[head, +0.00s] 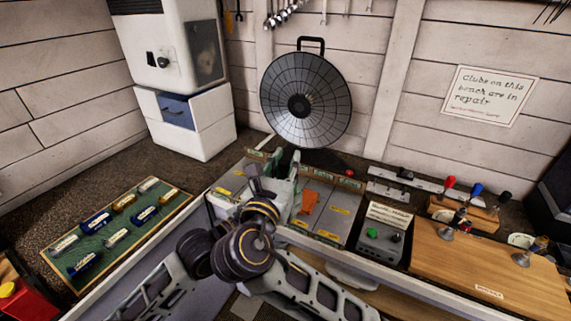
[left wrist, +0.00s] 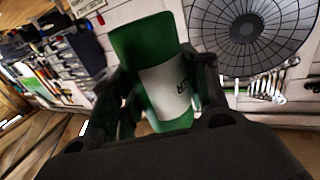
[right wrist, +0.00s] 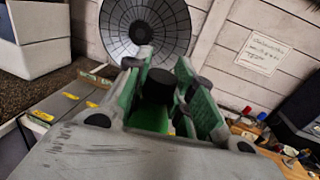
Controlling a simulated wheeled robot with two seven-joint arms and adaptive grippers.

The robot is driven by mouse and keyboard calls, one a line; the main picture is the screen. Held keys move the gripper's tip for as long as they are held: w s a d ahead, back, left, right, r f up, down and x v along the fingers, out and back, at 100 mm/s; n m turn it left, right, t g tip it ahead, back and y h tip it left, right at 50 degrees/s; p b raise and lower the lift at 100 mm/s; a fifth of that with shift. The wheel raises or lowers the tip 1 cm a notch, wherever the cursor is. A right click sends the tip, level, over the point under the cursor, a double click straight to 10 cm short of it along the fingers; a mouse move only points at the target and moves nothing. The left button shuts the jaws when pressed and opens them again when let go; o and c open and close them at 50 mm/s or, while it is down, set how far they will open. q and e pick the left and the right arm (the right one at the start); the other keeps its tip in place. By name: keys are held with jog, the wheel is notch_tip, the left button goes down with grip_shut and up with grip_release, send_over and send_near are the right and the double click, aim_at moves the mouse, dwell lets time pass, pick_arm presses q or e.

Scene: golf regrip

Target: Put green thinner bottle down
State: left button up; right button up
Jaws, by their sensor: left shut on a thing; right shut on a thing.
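The green bottle with a white label (left wrist: 168,92) is between the fingers of my left gripper in the left wrist view. In the right wrist view my right gripper (right wrist: 160,80) has green-padded fingers closed around a black-topped green thing, which looks like the same bottle (right wrist: 150,118). In the head view my left gripper (head: 258,190) and right gripper (head: 284,166) are close together over the bench's drawer-like trays, the left one lower. They mostly hide the bottle there, and I cannot tell its height above the bench.
A round dark gridded disc (head: 305,98) stands behind the grippers. A green mat with labelled rolls (head: 115,232) lies left.

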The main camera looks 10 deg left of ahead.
pick_arm(q)
jog(key=o, duration=1.1)
